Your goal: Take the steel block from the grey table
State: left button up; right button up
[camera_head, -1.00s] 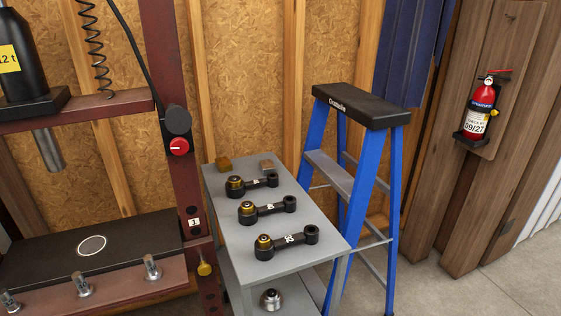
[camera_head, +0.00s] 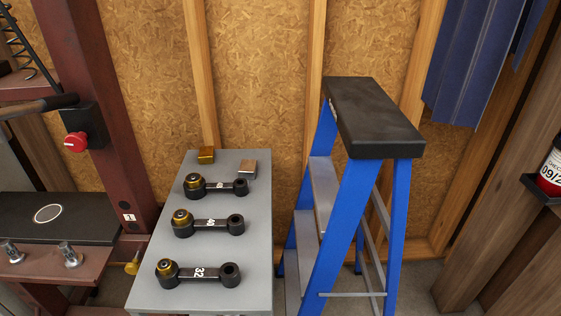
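The grey table (camera_head: 206,253) stands in the lower left middle of the head view. The steel block (camera_head: 247,169), a small block with a silvery-brown top, lies near the table's far right corner. A brass-coloured block (camera_head: 206,155) lies to its left at the far edge. Three dark link arms with brass-coloured bushings lie in a row nearer: the far one (camera_head: 222,187), the middle one (camera_head: 209,223) and the near one marked 32 (camera_head: 199,273). Neither of my grippers shows in the view.
A blue stepladder (camera_head: 341,213) with a black top stands close to the table's right side. A dark red press frame (camera_head: 98,115) with a red knob (camera_head: 76,142) stands at the left. A wood-panelled wall is behind. A fire extinguisher (camera_head: 553,170) is at the right edge.

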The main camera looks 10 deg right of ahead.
aim_at(248, 168)
jog(key=i+l, duration=0.1)
jog(key=l, duration=1)
jog(key=i+l+u, duration=0.1)
jog(key=l, duration=0.45)
